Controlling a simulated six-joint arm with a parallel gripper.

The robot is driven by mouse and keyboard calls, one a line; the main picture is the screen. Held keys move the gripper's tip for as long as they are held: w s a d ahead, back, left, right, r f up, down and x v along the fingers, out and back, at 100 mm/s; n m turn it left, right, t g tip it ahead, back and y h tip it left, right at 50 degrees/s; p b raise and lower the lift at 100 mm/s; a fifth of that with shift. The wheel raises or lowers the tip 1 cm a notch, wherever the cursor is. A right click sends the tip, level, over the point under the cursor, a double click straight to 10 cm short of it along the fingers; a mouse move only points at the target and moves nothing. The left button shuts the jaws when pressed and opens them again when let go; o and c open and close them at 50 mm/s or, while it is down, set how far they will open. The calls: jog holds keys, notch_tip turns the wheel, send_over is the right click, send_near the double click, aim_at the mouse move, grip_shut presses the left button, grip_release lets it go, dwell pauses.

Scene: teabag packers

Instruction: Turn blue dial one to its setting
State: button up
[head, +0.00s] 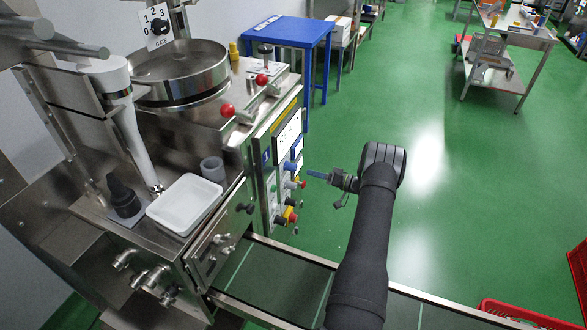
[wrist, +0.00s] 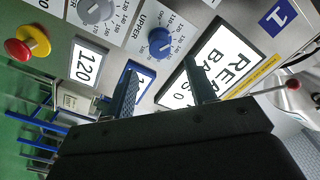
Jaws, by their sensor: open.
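In the wrist view a blue dial (wrist: 161,43) sits on the machine's grey front panel, beside a printed scale and the word UPPER. My gripper (wrist: 162,66) is open and empty. Its two fingers point at the panel, one to either side of the dial and short of it in the picture. In the head view my gripper (head: 309,174) is just right of the panel, with the blue dial (head: 290,166) close to its fingertips. I cannot read the dial's setting clearly.
A grey dial (wrist: 96,10), a 120 display (wrist: 88,62) and a red-and-yellow stop button (wrist: 28,43) share the panel. A tilted display (wrist: 232,48) reading BAGS 0 is close to one finger. A conveyor (head: 270,277) runs below.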

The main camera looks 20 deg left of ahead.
aim_at(296, 168)
jog(key=a, duration=0.9)
jog(key=shift+a, duration=0.1)
jog(key=c, duration=1)
